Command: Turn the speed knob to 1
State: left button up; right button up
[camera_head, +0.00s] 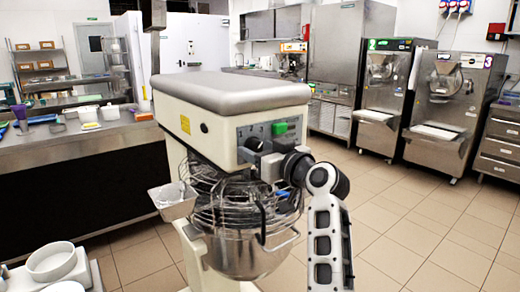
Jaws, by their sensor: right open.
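The mixer (225,95) stands upright in the middle, with a cream body, grey top and steel bowl (245,255) below a wire guard. Its grey control panel (262,132) faces right and carries a dark round knob (254,144) and a green switch (280,128). The knob's setting and the scale marks are too small to read. My right gripper (262,160) is open at the panel, just below and beside the knob. I cannot tell whether it touches the knob. My right arm hides part of the panel's lower right. My left gripper is out of view.
A steel counter (60,148) with tubs and utensils runs along the left. White bowls (52,262) stand at the lower left. Two batch freezers (445,105) stand at the back right. The tiled floor (420,220) to the right is clear.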

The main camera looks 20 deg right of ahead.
jog(key=c, duration=0.8)
